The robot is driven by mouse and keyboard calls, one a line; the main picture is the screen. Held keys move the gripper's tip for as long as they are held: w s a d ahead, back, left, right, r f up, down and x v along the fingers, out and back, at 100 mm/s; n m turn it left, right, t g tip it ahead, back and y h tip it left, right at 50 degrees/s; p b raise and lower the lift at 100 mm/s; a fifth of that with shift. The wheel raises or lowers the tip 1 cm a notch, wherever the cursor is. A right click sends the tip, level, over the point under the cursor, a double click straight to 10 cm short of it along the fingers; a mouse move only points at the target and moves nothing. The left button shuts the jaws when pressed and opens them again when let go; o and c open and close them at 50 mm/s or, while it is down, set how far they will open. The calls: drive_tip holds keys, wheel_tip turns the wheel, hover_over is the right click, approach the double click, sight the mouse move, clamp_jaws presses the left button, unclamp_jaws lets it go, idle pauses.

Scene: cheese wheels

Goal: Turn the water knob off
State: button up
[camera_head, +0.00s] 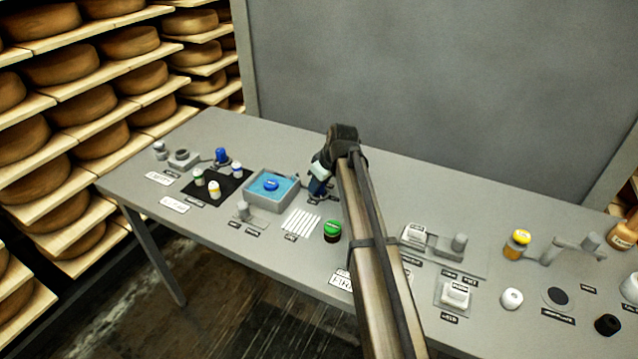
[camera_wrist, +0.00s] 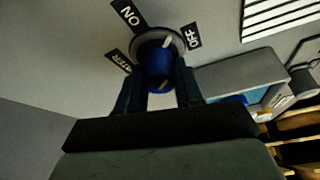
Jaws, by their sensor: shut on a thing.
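The blue water knob (camera_wrist: 157,66) sits on a round grey base between the two fingers of my gripper (camera_wrist: 159,78) in the wrist view. The fingers are shut on its sides. A white pointer mark on the knob slants up and right, on the side of the OFF label (camera_wrist: 194,36). The ON label (camera_wrist: 128,13) is at the upper left and the WATER label (camera_wrist: 120,62) at the left. In the head view my gripper (camera_head: 319,187) reaches down to the table right of the blue-filled basin, and the knob is mostly hidden there.
The grey basin (camera_head: 283,204) stands close left of my gripper. A green-topped button (camera_head: 332,231) and white strips (camera_head: 300,222) are in front. Several small parts stand along the grey table (camera_head: 227,133). Cheese shelves (camera_head: 110,90) are at the left, and a grey panel (camera_head: 430,90) is behind.

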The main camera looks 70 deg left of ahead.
drive_tip(key=m+t, duration=0.1)
drive_tip(key=m, duration=0.3)
drive_tip(key=shift+m+t+y, duration=0.3)
drive_tip(key=shift+t, duration=0.1)
drive_tip(key=shift+m+t, duration=0.6)
drive_tip(key=shift+m, duration=1)
drive_tip(key=o, duration=1)
drive_tip(key=shift+o, duration=0.2)
drive_tip(key=v, duration=1.4)
drive_tip(key=shift+a+f, duration=0.1)
drive_tip(key=shift+a, duration=0.05)
